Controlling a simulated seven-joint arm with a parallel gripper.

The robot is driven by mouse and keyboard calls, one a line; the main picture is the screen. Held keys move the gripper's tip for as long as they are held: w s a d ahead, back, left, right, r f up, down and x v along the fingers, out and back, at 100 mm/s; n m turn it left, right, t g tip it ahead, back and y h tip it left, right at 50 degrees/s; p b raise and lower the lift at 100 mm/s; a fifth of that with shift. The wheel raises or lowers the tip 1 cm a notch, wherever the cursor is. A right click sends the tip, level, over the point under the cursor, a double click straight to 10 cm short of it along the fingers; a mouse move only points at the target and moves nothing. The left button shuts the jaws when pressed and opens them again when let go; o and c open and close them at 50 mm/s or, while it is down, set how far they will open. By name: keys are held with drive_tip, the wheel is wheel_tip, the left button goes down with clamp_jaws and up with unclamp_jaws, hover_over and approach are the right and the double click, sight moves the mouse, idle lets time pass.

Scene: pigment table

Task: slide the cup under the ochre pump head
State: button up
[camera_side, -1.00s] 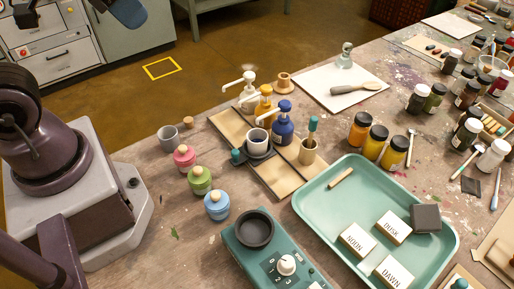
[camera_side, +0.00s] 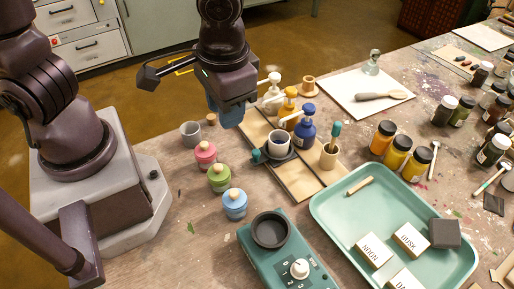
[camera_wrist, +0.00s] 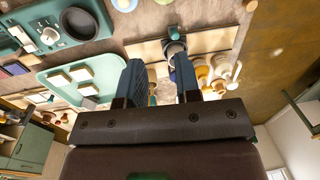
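A pale grey cup (camera_side: 269,143) with dark contents stands upright on a dark carriage (camera_side: 283,160) with a teal knob (camera_side: 256,155), on a tan track board (camera_side: 297,182). In the wrist view my gripper (camera_wrist: 160,84) is open with nothing held.
Pink, green and blue jars (camera_side: 234,204) and an empty grey cup (camera_side: 190,134) stand left of the track. A wooden pot (camera_side: 328,157) with a teal-handled tool stands at its right. A teal tray (camera_side: 325,215) and a teal hotplate device (camera_side: 257,262) are in front.

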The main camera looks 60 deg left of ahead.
sight(256, 151)
drive_tip(key=w+a+f+n+y, duration=0.1)
drive_tip(key=w+f+n, duration=0.1)
drive_tip(key=f+n, duration=0.2)
drive_tip(key=w+a+f+n+t+y, duration=0.1)
drive_tip(key=w+f+n, duration=0.2)
drive_tip(key=f, duration=0.5)
drive_tip(key=w+a+f+n, duration=0.1)
drive_tip(key=w+f+n, duration=0.1)
drive_tip(key=f+n, duration=0.4)
drive_tip(key=shift+w+a+t+y, duration=0.3)
drive_tip(key=shift+t+y, duration=0.1)
clamp_jaws()
